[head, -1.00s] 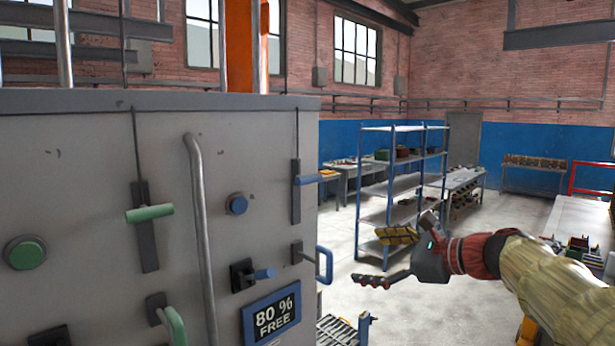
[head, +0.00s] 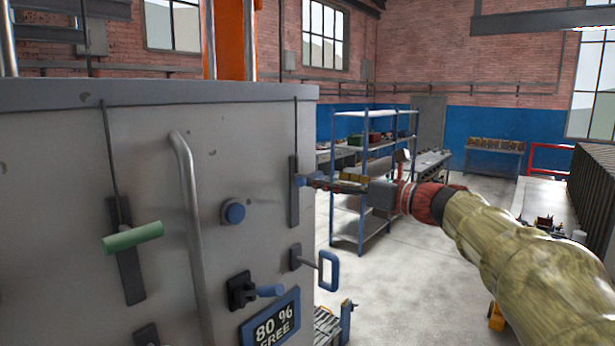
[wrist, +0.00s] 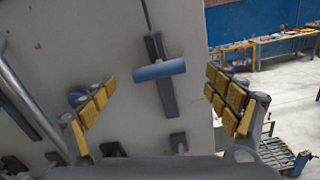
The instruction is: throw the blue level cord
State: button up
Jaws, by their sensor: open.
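The blue level cord's handle (head: 301,181) is a short blue bar on a dark vertical slotted plate, with a thin cord running up the grey panel. In the wrist view the blue bar (wrist: 160,70) appears whole, tilted slightly, between my two yellow-padded fingers. My gripper (head: 330,186) is open, close to the bar on its right in the head view. It also shows in the wrist view (wrist: 160,100), fingers spread on either side. I cannot tell whether it touches the bar. In the head view my gripper hides part of the bar.
A shelf rack (head: 362,115) stands behind.

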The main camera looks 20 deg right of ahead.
jog(key=shift+p+x, duration=0.5)
jog(key=shift+x, duration=2.25)
jog(key=shift+s, duration=0.1)
jog(key=c, duration=0.3)
jog(key=c, duration=1.1)
jog(key=shift+c, duration=0.5)
notch_tip(320, 180, down, 11)
jog(key=b, duration=0.6)
jog(key=shift+r, duration=0.15)
